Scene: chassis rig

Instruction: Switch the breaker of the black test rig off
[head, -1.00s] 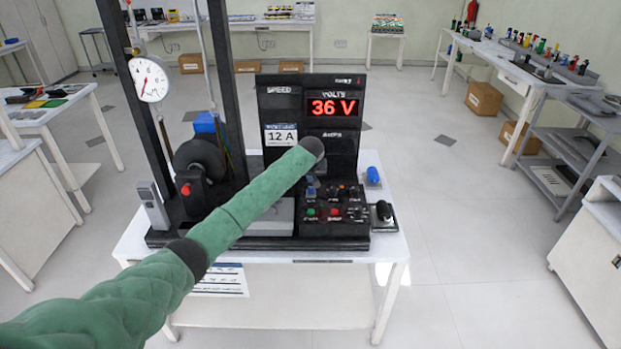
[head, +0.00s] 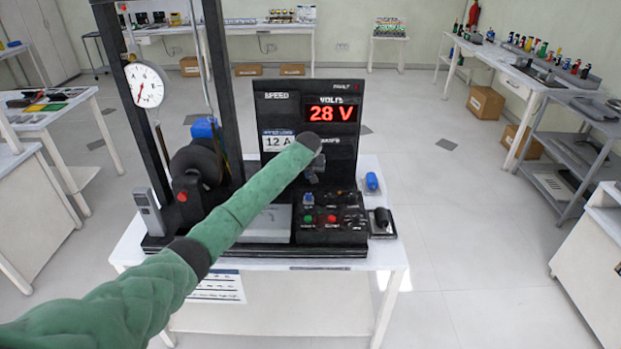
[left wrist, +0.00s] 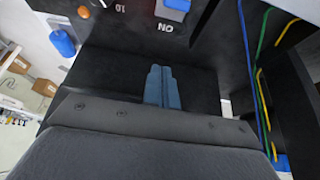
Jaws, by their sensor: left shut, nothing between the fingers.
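The black test rig (head: 285,105) stands on a white table, its red display (head: 332,113) reading 28 V. On its low control panel a blue rocker (head: 308,199), which appears to be the breaker, shows beside several knobs and buttons. In the left wrist view the blue rocker (left wrist: 175,8) is cut by the top edge, with ON lettering inverted below it. My left gripper (head: 314,178) hovers over the panel, partly hidden by my green arm. Its blue-grey fingers (left wrist: 163,72) are shut and empty, apart from the rocker in the picture. My right gripper is not in view.
A dial gauge (head: 146,85) hangs on the rig's left post. A blue cylinder (head: 372,182) and a small black device (head: 382,220) lie right of the panel. A grey box (head: 148,212) stands at the left. Open floor surrounds the table.

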